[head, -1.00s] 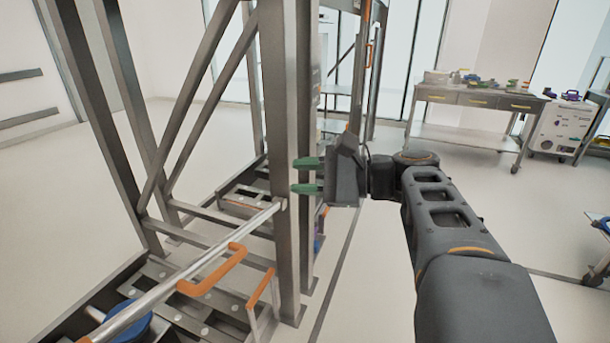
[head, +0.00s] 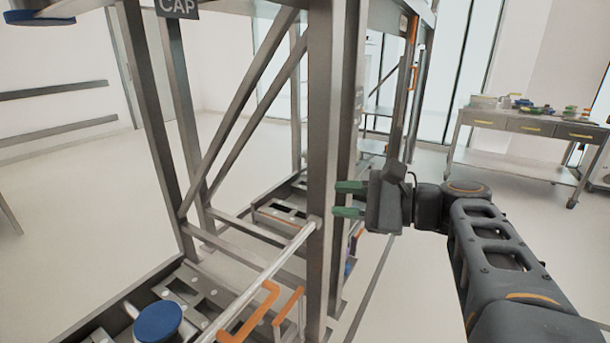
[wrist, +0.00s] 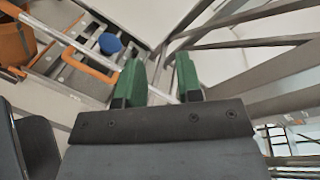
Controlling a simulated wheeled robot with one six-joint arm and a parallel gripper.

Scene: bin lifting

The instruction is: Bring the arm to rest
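My gripper (head: 350,199) is at the end of my outstretched arm, in the middle right of the head view. Its two green fingers point left and are apart, with nothing between them. They are close to a grey upright post of the metal frame (head: 327,150); I cannot tell whether they touch it. In the wrist view my gripper (wrist: 160,75) also shows its two green fingers spread, with a gap between them.
The frame has a silver bar (head: 265,268) with an orange handle (head: 252,315). A blue round disc (head: 158,320) sits low at its base. A workbench with drawers (head: 525,125) stands at the back right. Floor is free at the left and between frame and bench.

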